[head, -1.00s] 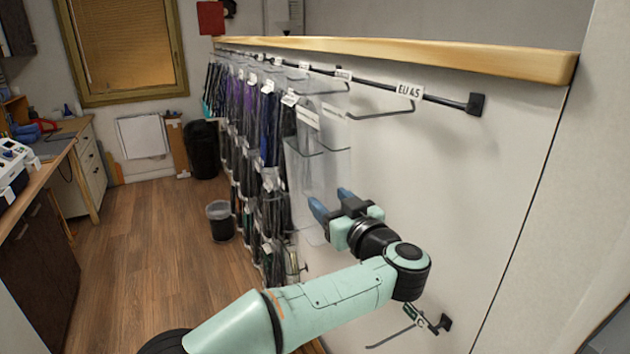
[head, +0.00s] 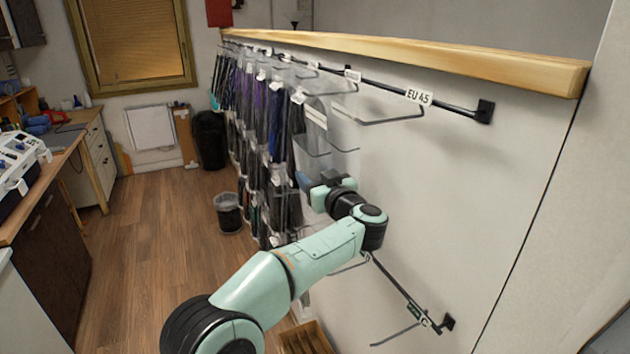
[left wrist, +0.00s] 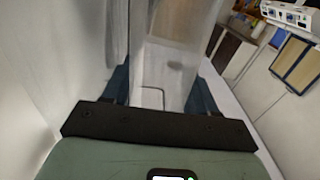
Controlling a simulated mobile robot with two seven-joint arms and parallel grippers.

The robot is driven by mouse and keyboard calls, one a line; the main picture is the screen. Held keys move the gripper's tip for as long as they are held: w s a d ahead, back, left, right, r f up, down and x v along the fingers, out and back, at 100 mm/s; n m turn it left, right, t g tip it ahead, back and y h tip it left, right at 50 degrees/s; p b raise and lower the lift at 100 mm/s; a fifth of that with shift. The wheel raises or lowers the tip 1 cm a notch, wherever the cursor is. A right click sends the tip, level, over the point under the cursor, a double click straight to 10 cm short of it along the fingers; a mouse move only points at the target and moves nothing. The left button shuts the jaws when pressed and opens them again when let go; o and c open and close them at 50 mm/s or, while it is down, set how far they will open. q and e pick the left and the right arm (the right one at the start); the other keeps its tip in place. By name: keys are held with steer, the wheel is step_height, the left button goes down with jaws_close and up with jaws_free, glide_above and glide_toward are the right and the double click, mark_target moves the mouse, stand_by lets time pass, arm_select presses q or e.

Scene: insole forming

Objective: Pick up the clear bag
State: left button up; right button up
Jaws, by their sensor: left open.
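A clear bag (head: 340,162) hangs from the wall rack in the head view, at the near end of the row of hanging packs. My left gripper (head: 305,182) is at its lower part, with blue fingers pointing away along the wall. In the left wrist view, the clear bag (left wrist: 175,62) shows between the two spread fingers of the left gripper (left wrist: 162,92). The fingers are open, and I cannot tell whether they touch the bag. My right gripper is not in view.
Dark and purple packs (head: 265,115) hang in rows beyond the bag. Bare wire hooks (head: 380,115) project from the wall nearer me, one under an "EU 45" label. A waste bin (head: 228,213) stands on the floor. The wooden floor (head: 150,245) to the left is clear.

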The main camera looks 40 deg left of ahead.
arm_select(q)
steer(key=shift+s, duration=0.3)
steer(key=c, duration=0.7)
